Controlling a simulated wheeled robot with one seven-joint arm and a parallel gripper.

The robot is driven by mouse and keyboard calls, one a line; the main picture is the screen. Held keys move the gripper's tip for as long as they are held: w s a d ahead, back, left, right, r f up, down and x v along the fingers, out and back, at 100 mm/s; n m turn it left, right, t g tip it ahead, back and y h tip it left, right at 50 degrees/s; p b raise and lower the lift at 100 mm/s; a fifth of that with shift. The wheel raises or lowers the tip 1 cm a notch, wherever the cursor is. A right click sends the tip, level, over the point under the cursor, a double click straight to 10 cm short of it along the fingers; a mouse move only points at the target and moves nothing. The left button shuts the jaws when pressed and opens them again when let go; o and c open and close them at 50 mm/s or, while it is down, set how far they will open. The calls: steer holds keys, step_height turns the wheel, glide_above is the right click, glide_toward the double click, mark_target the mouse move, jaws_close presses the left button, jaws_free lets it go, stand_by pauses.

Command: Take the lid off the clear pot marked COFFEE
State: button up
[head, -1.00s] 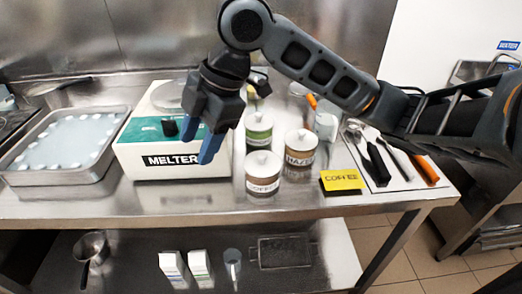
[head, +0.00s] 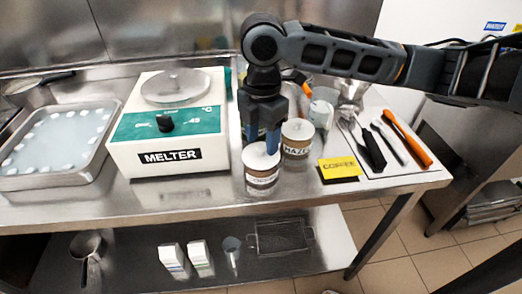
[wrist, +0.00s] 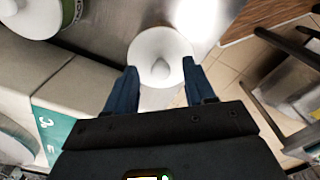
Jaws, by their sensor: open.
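The clear pot marked COFFEE (head: 262,181) stands upright on the steel counter, in front of the other pots, with brown contents. Its round white lid (head: 256,157) is on it; in the wrist view the lid (wrist: 160,57) shows from above with a knob in its centre. My gripper (head: 262,146) points down over the lid, its blue fingers open. In the wrist view the fingertips (wrist: 160,70) lie on either side of the lid's near part, with nothing held. Whether they touch the lid I cannot tell.
A pot marked HAZEL (head: 297,145) stands close behind at right. The white and green melter (head: 205,155) is at left. A yellow COFFEE card (head: 338,168) and a mat with tools (head: 410,175) lie at right. The counter's front edge is near.

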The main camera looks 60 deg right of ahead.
steer(key=shift+f, duration=0.6)
jaws_close()
